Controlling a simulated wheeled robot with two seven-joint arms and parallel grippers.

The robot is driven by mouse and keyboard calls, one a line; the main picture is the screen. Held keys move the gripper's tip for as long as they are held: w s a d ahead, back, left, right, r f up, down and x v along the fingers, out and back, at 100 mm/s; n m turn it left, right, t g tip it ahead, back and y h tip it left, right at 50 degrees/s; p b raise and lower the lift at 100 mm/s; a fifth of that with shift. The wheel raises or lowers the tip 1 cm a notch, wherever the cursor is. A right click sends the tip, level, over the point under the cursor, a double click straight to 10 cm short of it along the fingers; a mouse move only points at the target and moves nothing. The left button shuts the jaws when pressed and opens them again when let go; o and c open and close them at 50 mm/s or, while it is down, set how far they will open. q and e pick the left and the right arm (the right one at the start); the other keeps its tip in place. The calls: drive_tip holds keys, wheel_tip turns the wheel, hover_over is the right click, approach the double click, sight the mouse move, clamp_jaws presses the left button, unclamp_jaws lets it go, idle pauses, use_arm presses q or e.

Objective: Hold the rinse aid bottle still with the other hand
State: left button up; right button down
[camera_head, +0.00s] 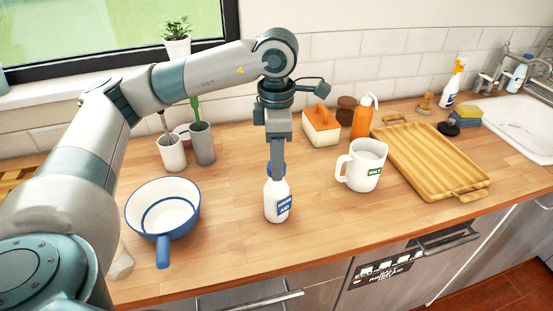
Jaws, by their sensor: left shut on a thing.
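The rinse aid bottle (279,204) is white with a blue label and a blue cap. It stands upright on the wooden counter, near the middle of the head view. My left gripper (277,167) points straight down over it and is shut on the bottle's top. The fingers partly hide the blue cap. My right gripper is not in view.
Two cups (172,153) stand behind left. The counter around the bottle is clear.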

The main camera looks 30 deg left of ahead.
use_arm(q)
drive_tip(key=shift+f, duration=0.1)
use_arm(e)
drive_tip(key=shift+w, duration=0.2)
use_arm(q)
drive_tip(key=o, duration=1.1)
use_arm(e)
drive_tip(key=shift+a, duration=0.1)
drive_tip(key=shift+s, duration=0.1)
use_arm(q)
drive_tip(key=shift+r, duration=0.35)
wheel_tip(320, 180, up, 8)
drive_tip(key=shift+w+f+b, duration=0.1)
drive_tip(key=shift+f+b, duration=0.1)
drive_tip(key=shift+b, duration=0.6)
wheel_tip(320, 180, up, 9)
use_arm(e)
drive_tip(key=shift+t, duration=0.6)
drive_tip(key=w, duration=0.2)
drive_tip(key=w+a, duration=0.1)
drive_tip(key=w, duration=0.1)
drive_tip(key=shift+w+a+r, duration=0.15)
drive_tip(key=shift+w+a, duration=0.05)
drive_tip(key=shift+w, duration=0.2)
